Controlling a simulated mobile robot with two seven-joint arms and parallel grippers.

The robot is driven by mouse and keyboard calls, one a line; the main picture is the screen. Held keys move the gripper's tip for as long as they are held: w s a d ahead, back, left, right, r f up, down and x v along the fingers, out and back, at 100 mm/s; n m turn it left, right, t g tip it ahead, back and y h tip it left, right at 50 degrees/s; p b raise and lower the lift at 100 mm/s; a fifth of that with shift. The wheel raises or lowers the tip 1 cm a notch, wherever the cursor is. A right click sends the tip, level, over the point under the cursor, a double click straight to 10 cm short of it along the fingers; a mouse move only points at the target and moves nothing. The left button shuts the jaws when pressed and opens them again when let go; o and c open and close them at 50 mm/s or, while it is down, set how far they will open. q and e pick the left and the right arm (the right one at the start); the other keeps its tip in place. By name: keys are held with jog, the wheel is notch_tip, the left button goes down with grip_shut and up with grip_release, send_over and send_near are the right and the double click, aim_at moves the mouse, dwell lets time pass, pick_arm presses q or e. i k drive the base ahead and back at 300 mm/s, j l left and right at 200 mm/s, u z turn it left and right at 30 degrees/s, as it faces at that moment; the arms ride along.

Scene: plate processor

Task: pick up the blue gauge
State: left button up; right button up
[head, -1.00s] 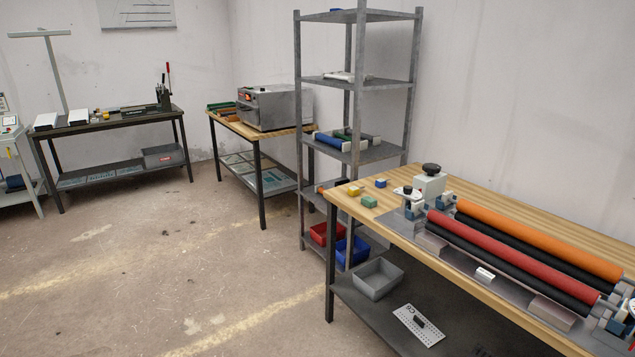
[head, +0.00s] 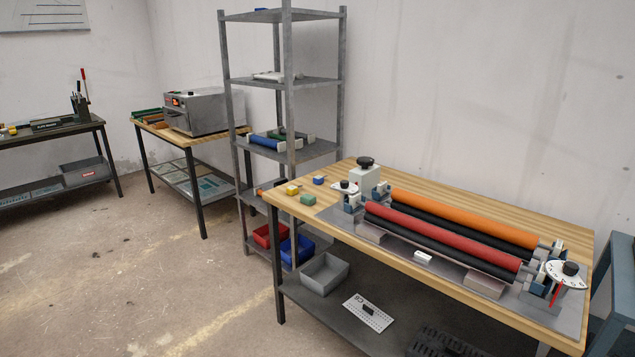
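A small blue block (head: 318,180), which looks like the blue gauge, lies on the wooden tabletop (head: 345,165) near its left end. A yellow block (head: 292,190) and a green block (head: 308,200) lie close to it, apart from it. It is too small to make out markings. Neither of my grippers shows in the head view.
A roller machine with an orange roller (head: 460,215) and a red roller (head: 440,237) fills most of the table. A grey metal shelf rack (head: 290,90) stands behind the table's left end. Open floor (head: 140,270) lies to the left.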

aim_at(319, 180)
jog(key=i+j+z, duration=0.4)
jog(key=i+j, duration=0.35)
jog(key=i, duration=0.5)
jog(key=i+j+z, duration=0.35)
jog(key=i+j, duration=0.75)
